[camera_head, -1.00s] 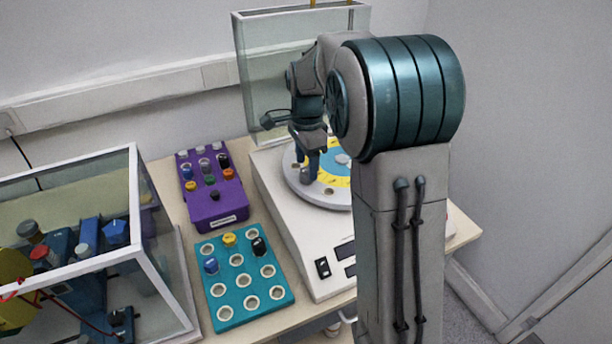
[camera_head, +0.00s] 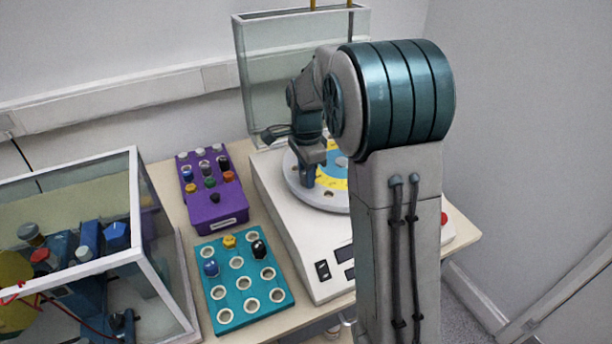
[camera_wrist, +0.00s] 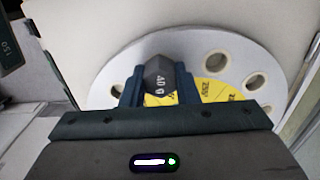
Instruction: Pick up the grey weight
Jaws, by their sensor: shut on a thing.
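The grey weight (camera_wrist: 160,74) is dark grey, faceted and stamped with what looks like "40 g". In the wrist view it sits between the two blue fingers of my gripper (camera_wrist: 158,88), which is shut on it. The round plate (camera_wrist: 110,75), white with a yellow ring, lies below and behind it; I cannot tell whether the weight still touches the plate. In the head view my gripper (camera_head: 307,178) is over the left part of this plate (camera_head: 301,192), and the held weight cannot be made out.
The plate belongs to a white machine (camera_head: 290,245) with a glass screen (camera_head: 262,80) behind it. A purple rack (camera_head: 216,213) with several coloured weights and a teal rack (camera_head: 222,290) with a few stand to the left. A glass case (camera_head: 165,250) stands farther left.

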